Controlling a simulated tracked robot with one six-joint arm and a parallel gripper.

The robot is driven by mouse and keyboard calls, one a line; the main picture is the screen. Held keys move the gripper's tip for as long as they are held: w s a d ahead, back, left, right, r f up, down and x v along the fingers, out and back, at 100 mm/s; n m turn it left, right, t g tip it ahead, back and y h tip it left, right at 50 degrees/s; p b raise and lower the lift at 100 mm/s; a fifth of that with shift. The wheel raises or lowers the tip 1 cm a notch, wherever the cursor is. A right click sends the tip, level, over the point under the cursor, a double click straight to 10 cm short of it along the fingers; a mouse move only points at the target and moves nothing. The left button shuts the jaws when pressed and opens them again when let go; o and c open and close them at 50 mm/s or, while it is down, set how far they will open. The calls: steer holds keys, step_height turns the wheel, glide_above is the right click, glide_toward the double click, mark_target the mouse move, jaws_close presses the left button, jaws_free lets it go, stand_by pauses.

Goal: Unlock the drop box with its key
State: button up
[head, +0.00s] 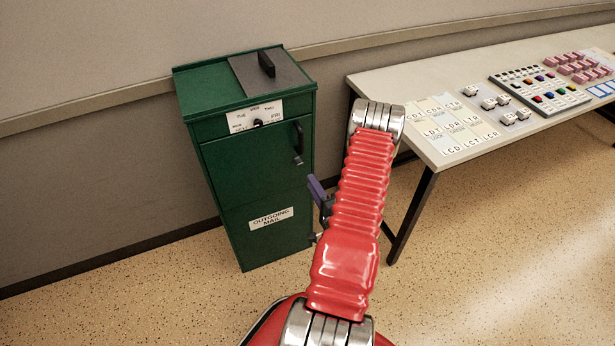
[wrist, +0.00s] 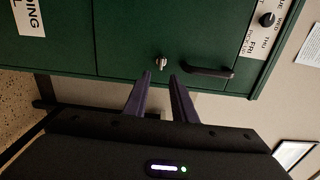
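The green drop box (head: 250,180) stands upright against the wall, its door shut, with a black handle (head: 298,143) at the door's right edge. In the wrist view the door (wrist: 125,35) appears turned sideways. A small silver piece (wrist: 161,63) sits on it beside the black handle (wrist: 208,72); I cannot tell whether it is the bare lock or a key in it. My gripper (wrist: 160,74) is open, its two purple fingers apart, tips just short of the silver piece. In the head view my arm hides most of the gripper; a purple finger (head: 317,190) shows.
A long table (head: 420,150) with cards, buttons and blocks stands to the right. The box has a dial (head: 257,122) and a lid handle (head: 267,64). Speckled floor is clear in front of the table.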

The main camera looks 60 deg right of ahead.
steer(key=v, duration=0.3)
steer(key=shift+s+a, duration=0.2)
stand_by(0.6)
